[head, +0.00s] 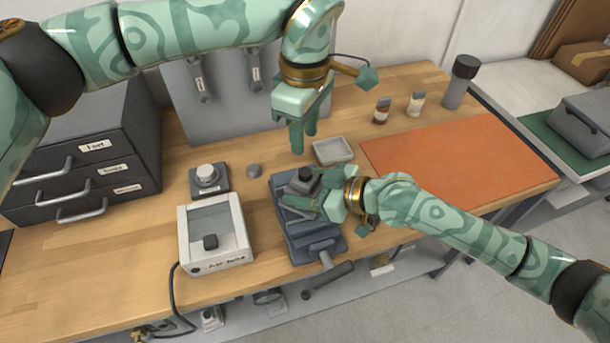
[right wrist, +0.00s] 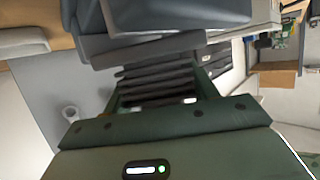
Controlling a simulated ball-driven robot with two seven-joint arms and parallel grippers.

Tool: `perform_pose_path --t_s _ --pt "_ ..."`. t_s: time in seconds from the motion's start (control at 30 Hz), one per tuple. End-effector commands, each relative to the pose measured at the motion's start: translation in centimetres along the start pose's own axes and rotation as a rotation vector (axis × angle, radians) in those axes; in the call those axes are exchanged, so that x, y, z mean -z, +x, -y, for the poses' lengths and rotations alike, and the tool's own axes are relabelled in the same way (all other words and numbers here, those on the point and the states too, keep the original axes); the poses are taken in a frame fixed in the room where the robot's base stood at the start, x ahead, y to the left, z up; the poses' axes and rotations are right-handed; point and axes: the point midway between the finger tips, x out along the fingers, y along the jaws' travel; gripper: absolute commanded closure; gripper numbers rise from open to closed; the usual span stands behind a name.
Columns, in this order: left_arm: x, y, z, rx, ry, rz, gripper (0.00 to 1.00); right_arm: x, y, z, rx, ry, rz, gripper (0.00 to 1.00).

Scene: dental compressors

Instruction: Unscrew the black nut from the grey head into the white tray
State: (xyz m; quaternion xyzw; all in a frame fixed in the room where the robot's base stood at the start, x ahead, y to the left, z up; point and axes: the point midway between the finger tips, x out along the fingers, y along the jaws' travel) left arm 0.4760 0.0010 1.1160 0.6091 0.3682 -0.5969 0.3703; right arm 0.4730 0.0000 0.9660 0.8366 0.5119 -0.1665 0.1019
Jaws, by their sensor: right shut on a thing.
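The grey head (head: 296,187) sits at the blue-grey vise (head: 318,246) in the middle of the bench. A black nut (head: 305,173) shows on top of it. My right gripper (head: 303,203) comes in from the right, low at the front of the grey head, and is shut on it; its fingers hide part of the head. In the right wrist view, dark grey blocks fill the area beyond the fingers, and the nut cannot be made out. My left gripper (head: 303,142) hangs above the bench, fingers down, apart and empty. The small white tray (head: 333,163) is behind the vise.
Drawers (head: 85,150) stand at left. An orange mat (head: 450,160) at right is bare. Bottles (head: 415,104) stand behind.

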Motion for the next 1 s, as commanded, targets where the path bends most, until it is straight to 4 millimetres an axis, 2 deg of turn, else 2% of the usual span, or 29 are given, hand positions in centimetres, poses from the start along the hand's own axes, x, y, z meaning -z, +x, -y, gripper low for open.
perform_pose_path --t_s 0.07,0.3,0.5,0.67,1.0 --pt "0.6 -0.7 0.0 -0.003 0.052 -0.040 0.65 0.0 0.0 0.0 0.000 0.001 0.000 1.00" --pt "0.5 -0.1 0.2 0.023 0.650 -0.028 0.65 0.0 0.0 0.0 0.000 0.001 0.000 1.00" --pt "-0.1 0.6 0.3 0.014 1.045 0.016 0.65 0.0 0.0 0.0 -0.001 0.001 0.000 1.00" --pt "-0.2 1.1 0.2 0.003 1.171 0.021 0.65 0.0 0.0 0.0 -0.001 0.001 0.000 1.00" --pt "-0.3 6.5 0.3 0.004 1.179 0.023 0.65 0.1 0.0 0.0 -0.001 0.001 -0.001 1.00"
